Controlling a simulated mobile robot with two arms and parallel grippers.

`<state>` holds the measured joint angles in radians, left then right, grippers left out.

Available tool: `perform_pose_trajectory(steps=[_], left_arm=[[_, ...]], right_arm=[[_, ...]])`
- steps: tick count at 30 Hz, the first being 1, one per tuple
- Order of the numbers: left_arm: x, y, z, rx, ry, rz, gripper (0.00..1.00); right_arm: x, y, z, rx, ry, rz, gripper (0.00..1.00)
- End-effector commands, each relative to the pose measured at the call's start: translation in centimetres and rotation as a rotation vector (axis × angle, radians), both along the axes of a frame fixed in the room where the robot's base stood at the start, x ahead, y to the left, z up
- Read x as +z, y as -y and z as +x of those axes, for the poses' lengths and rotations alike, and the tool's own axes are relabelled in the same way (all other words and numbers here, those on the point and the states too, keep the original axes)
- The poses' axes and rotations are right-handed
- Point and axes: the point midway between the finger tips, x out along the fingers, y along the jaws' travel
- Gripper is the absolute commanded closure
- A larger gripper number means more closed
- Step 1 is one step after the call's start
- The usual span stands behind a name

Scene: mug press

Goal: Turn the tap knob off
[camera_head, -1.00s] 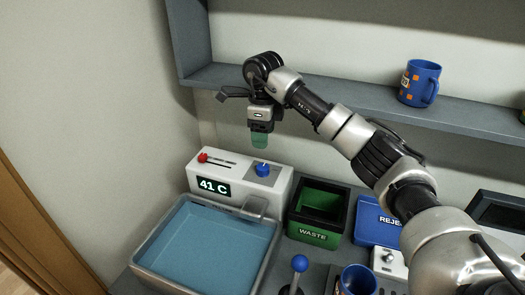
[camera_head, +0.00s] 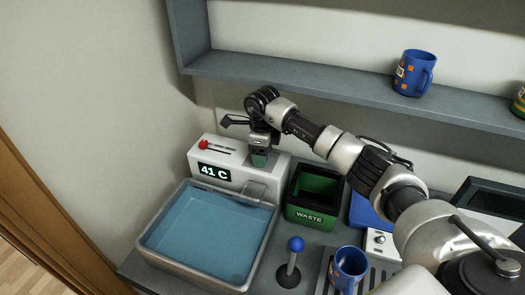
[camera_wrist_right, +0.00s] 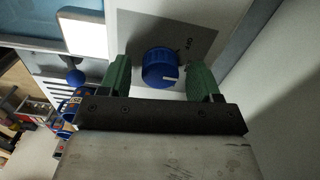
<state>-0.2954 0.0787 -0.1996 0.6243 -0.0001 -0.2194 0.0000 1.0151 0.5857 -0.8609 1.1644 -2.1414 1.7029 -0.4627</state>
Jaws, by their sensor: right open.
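The blue tap knob (camera_wrist_right: 160,68) sits on a grey plate on top of the white tap unit (camera_head: 206,153), with a white mark on its rim. My right gripper (camera_head: 259,160) is over the knob and hides it in the head view. In the right wrist view my right gripper (camera_wrist_right: 160,78) is open, with one green fingertip on each side of the knob and a gap on both sides. The unit's display reads 41 C. The basin (camera_head: 155,260) in front of it holds blue water. My left gripper is not in view.
A red slider knob (camera_head: 203,144) is on the unit's left. The green WASTE bin (camera_head: 309,214) stands close to its right. A blue-knobbed lever (camera_head: 295,244) and a blue mug (camera_head: 349,264) are nearer. A shelf (camera_head: 300,78) with a blue mug (camera_head: 414,72) runs above.

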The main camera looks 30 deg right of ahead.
Motion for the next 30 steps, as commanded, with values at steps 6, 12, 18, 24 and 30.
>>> perform_pose_trajectory(steps=[6, 12, 18, 24, 30], left_arm=[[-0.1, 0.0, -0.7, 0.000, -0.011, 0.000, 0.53], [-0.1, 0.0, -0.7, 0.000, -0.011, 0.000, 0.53], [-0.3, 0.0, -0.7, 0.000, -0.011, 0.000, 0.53], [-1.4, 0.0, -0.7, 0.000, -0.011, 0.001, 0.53], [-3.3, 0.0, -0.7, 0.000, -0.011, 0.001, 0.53]], right_arm=[[0.0, 0.0, 0.0, 0.000, 0.000, 0.000, 0.55], [0.0, 0.0, 0.0, 0.000, 0.000, 0.000, 0.86], [0.0, 0.0, 0.0, 0.012, -0.001, -0.001, 0.86], [-0.2, 0.1, 0.1, 0.080, 0.001, -0.001, 0.86], [-0.3, 0.1, 0.1, 0.220, 0.003, -0.003, 0.86]])
